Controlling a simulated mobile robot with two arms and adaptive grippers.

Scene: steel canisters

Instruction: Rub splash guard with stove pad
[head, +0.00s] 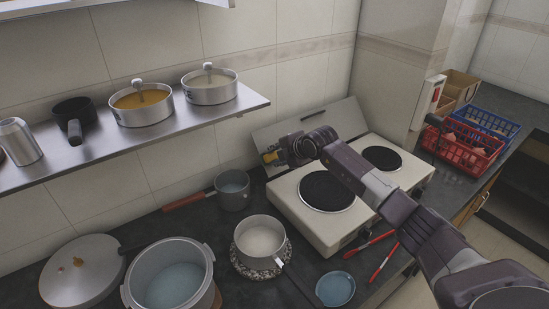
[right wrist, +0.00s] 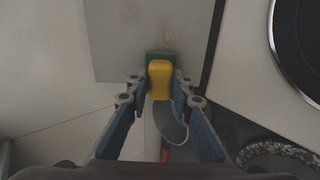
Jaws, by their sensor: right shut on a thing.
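The splash guard (head: 345,121) is a flat grey panel leaning against the wall behind the white stove (head: 308,224). The stove pad (right wrist: 160,80) is yellow with a green scrubbing side turned to the guard. My right gripper (right wrist: 161,82) is shut on the pad, with a finger on each side. In the head view my right gripper (head: 274,156) is at the guard's left part. The pad appears to meet the guard, but I cannot tell if it touches. My left gripper is out of view.
A white pot (head: 262,222) on a patterned mat and a grey saucepan (head: 232,204) stand left of the stove. A steel shelf (head: 190,128) with pots hangs at upper left. Red-handled tools (head: 371,243) lie in front of the stove. Red and blue baskets (head: 465,143) stand at right.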

